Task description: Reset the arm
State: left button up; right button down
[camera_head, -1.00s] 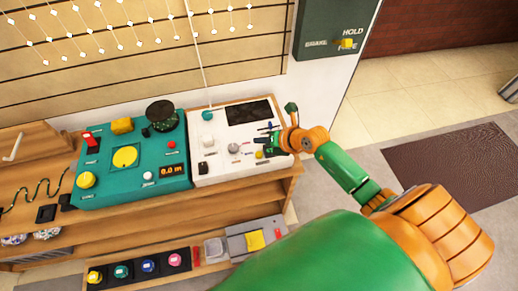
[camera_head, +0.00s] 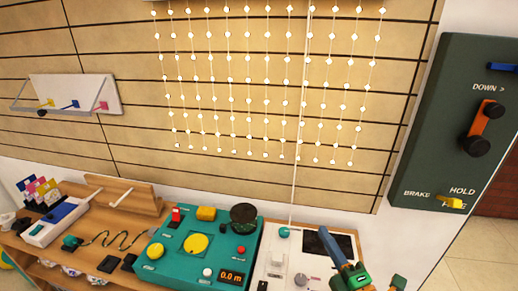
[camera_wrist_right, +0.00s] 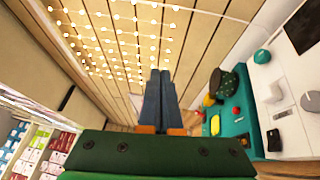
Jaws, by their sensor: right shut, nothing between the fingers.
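My right gripper (camera_head: 331,244) shows at the bottom of the head view, its blue fingers pointing up in front of the white panel (camera_head: 268,269). In the right wrist view its two fingers (camera_wrist_right: 160,88) lie together with nothing between them, pointing toward the slatted wall. Most of my right arm is below the head view's edge. My left gripper is in neither view.
A teal console (camera_head: 175,272) with knobs and a display reading 0.0 m stands left of the gripper. Strings of lights (camera_head: 267,87) hang on the slatted wall. A dark green brake box (camera_head: 450,120) with an orange lever is at right. A wooden shelf (camera_head: 75,265) is at left.

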jog(key=s+d+f+m+g+h, duration=0.25)
jog(key=d+m+h, duration=0.25)
jog(key=m, duration=0.3)
jog(key=s+d+f+m+g+h, duration=0.2)
jog(key=s+d+m+h, duration=0.15)
jog(key=m+h, duration=0.35)
jog(key=s+a+f+m+g+y, duration=0.2)
jog(key=s+a+f+g+y, duration=0.25)
jog(key=s+f, duration=0.3)
jog(key=s+a+f+m+g+y, duration=0.25)
jog(key=s+a+f+g, duration=0.35)
jog(key=s, duration=0.3)
notch_tip(320, 180, down, 17)
jog(key=s+d+g, duration=0.2)
jog(key=s, duration=0.1)
jog(key=s+d+f, duration=0.1)
jog(key=s+f, duration=0.8)
jog(key=s, duration=0.2)
jog(key=shift+s+d+f+g, duration=0.3)
jog(key=shift+g, duration=0.1)
jog(key=shift+n, duration=0.25)
